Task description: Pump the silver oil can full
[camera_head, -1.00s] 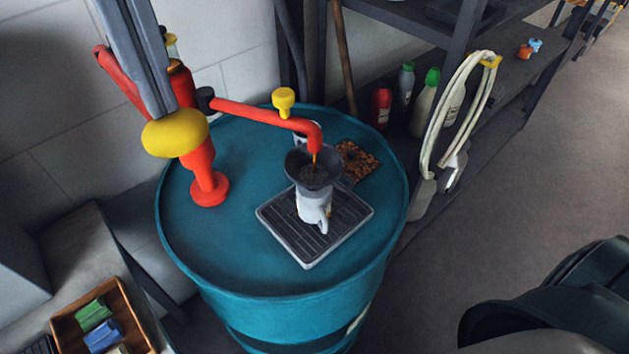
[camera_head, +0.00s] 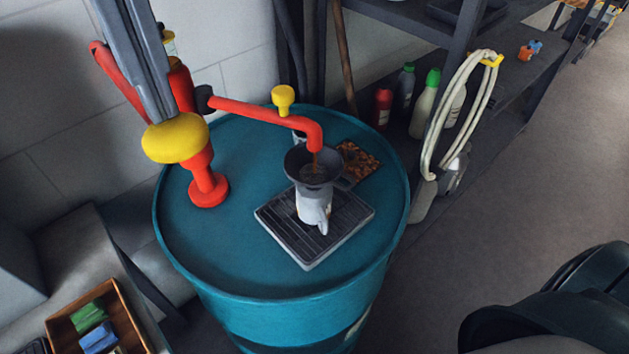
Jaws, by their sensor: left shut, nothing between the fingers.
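The silver oil can (camera_head: 314,207) stands upright on a dark ribbed drip tray (camera_head: 275,238) on the blue drum (camera_head: 215,258). A dark grey funnel (camera_head: 327,180) sits in its top and hides the can's mouth. The red pump (camera_head: 205,170) stands at the drum's left side, and its spout (camera_head: 270,116) ends over the funnel. A thin brown stream runs from the spout into the funnel. My left gripper (camera_head: 158,112) points down, shut and empty, at the top of the pump's yellow knob (camera_head: 175,140), seemingly touching it. My right gripper is not in view.
A brown speckled rag (camera_head: 358,160) lies behind the tray. A yellow cap (camera_head: 283,96) shows behind the spout. A rack with bottles (camera_head: 424,102) and a pale coiled hose (camera_head: 438,130) stands right of the drum. A wooden box (camera_head: 135,325) is at lower left.

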